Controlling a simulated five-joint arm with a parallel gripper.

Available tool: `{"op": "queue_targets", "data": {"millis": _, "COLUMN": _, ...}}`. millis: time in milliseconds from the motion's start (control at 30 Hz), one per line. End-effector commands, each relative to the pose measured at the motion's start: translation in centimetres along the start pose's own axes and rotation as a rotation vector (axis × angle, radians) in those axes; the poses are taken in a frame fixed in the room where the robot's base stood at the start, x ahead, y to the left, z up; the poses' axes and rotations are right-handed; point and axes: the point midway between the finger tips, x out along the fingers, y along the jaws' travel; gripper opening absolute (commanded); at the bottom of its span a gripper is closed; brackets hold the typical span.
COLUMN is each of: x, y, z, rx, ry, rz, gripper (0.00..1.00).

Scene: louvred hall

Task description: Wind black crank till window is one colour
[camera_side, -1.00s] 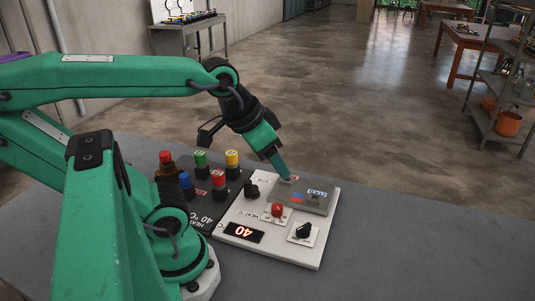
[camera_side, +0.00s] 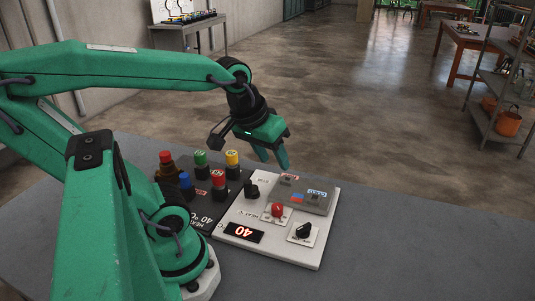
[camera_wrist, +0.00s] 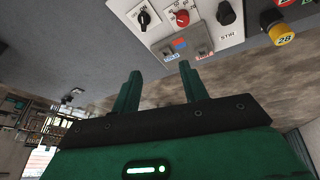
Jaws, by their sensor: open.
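A black upright knob (camera_side: 251,190), the likely crank, stands on the white panel (camera_side: 233,221); it also shows in the wrist view (camera_wrist: 226,14), beside the label STIR. A small window (camera_side: 296,198) on the raised grey block shows red and blue; both colours also show in the wrist view (camera_wrist: 180,43). A second black knob (camera_side: 303,231) is a rotary switch near the panel's front right corner. My gripper (camera_side: 273,163) is open and empty, in the air above the far side of the panel. Its two green fingers are apart in the wrist view (camera_wrist: 160,72).
A red knob (camera_side: 278,211) and a lit display reading 40 (camera_side: 243,232) share the panel. The grey block (camera_side: 325,208) carries two small labelled keys. Several bottles with coloured caps, one yellow (camera_side: 232,158), stand on a dark plate to the left. The table is clear on the right.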

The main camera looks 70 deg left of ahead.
Motion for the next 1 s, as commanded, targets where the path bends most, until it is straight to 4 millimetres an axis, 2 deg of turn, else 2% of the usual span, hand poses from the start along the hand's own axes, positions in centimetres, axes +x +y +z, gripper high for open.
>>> {"op": "queue_targets", "data": {"millis": 300, "x": 2.6, "y": -3.9, "z": -1.5, "rx": -0.615, "ry": -0.087, "rz": -0.119, "gripper": 0.44}}
{"op": "queue_targets", "data": {"millis": 700, "x": 5.8, "y": -9.5, "z": -2.1, "rx": -1.389, "ry": -0.138, "rz": -0.305, "gripper": 0.44}}
{"op": "queue_targets", "data": {"millis": 900, "x": 7.0, "y": -11.9, "z": -1.9, "rx": -1.712, "ry": -0.14, "rz": -0.396, "gripper": 0.44}}
{"op": "queue_targets", "data": {"millis": 1000, "x": 7.4, "y": -12.7, "z": -1.8, "rx": -1.814, "ry": -0.137, "rz": -0.427, "gripper": 0.44}}
